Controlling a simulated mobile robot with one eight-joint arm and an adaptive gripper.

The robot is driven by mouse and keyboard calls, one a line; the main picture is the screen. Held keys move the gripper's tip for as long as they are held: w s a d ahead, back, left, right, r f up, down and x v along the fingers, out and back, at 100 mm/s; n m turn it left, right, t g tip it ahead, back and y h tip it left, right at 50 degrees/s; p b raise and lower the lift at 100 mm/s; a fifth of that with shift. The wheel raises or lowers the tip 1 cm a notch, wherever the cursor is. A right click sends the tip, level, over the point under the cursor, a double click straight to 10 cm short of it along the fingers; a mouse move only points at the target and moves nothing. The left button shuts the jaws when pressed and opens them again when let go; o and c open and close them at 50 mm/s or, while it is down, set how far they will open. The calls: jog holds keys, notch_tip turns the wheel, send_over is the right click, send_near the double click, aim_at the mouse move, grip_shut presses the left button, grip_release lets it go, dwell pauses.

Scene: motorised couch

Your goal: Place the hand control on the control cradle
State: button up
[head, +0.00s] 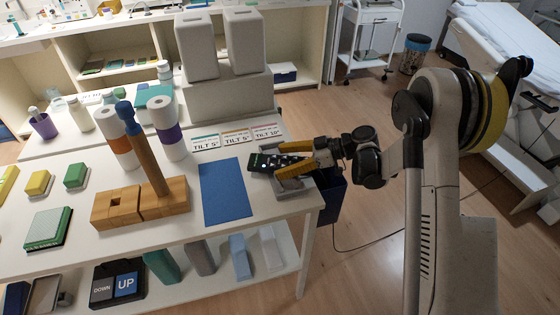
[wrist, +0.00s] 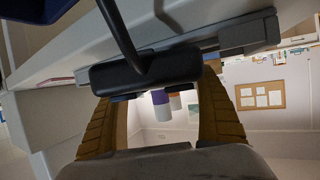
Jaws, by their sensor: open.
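The hand control (head: 265,160), a dark handset with small light buttons, lies at the right end of the table in the head view. It rests on or just over the grey control cradle (head: 295,187), which is partly hidden; I cannot tell whether it is fully seated. My gripper (head: 280,160) reaches in from the right, its two yellow fingers open around the handset's near end. In the wrist view, the dark end of the hand control (wrist: 145,73) with its cable shows across the space between my spread fingers (wrist: 165,110).
A blue mat (head: 226,192) lies left of the cradle. A wooden block with a post (head: 140,200) is further left.

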jog(key=p+v, duration=0.3)
jog(key=v, duration=0.9)
jog(key=s+r+m+t+h, duration=0.2)
jog(key=s+r+m+h, duration=0.5)
jog(key=r, duration=0.4)
jog(key=s+d+r+m+t+h, duration=0.1)
jog(key=s+d+m+t+h, duration=0.1)
jog(key=s+m, duration=0.3)
jog(key=s+d+r+m+t+h, duration=0.1)
jog(key=s+d+m+h, duration=0.3)
jog(key=s, duration=1)
jog(key=shift+d+r+m+t, duration=0.4)
jog(key=shift+d+r, duration=0.05)
jog(key=shift+r, duration=0.1)
